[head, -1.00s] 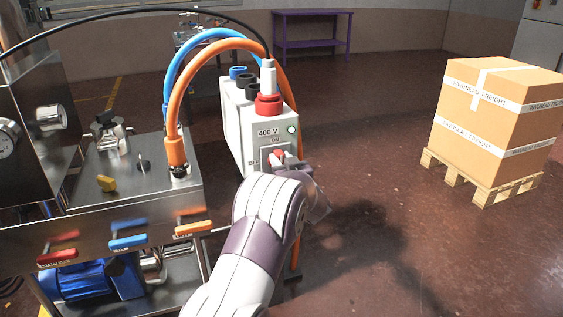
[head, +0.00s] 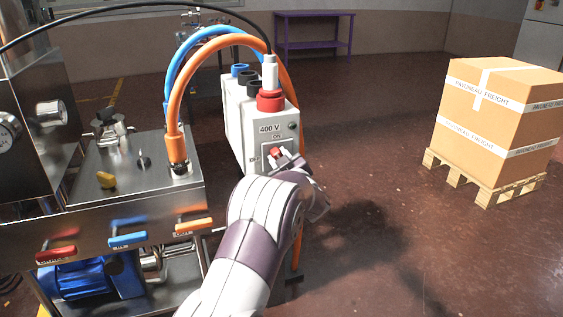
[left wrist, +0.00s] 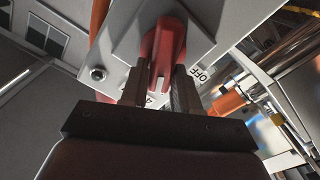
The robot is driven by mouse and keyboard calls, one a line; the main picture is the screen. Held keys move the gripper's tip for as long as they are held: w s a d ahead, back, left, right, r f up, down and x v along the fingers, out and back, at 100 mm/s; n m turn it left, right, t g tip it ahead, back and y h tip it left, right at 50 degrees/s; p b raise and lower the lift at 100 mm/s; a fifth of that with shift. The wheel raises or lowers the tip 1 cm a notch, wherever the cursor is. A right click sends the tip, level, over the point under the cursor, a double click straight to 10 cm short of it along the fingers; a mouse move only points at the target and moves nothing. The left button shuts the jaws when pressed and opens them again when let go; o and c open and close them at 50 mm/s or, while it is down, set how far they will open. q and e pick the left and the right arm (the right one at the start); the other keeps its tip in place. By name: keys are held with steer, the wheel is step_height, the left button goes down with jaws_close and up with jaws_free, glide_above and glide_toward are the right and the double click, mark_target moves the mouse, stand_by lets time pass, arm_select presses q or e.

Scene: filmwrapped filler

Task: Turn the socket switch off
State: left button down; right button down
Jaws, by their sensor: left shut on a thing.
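The white socket box (head: 236,135), marked 400 V, stands at the end of the steel machine. On its front is the red rotary switch (head: 275,153), with an ON label above. The round lamp (head: 292,126) beside the 400 V label is dark. My left gripper (head: 288,160) is at the switch, its fingertips partly hidden by my wrist. In the left wrist view, the gripper (left wrist: 160,88) has its fingers on both sides of the red switch handle (left wrist: 163,45), shut on it. The OFF label (left wrist: 200,75) shows beside the right finger. My right gripper is out of view.
A white plug (head: 269,72) with a black cable sits in the red socket (head: 271,100) on top. Orange (head: 174,110) and blue (head: 196,42) hoses arch beside the box. A carton (head: 490,120) on a pallet (head: 475,182) stands right; the floor between is clear.

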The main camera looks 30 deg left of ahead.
arm_select(q)
steer(key=shift+s+a+f+n+b, duration=0.15)
steer(key=shift+f+n+b, duration=0.15)
steer(key=shift+n+b, duration=1.45)
steer(key=shift+s+a+f+n+b, duration=0.1)
steer(key=shift+f+n+b, duration=0.25)
steer(key=shift+n+b, duration=1.4)
steer(key=shift+s+a+f+n+b, duration=0.25)
steer(key=shift+n+b, duration=0.6)
steer(key=shift+n, duration=1.75)
steer(key=shift+w+d, duration=0.15)
steer(key=shift+d, duration=0.05)
steer(key=c, duration=0.9)
jaws_free()
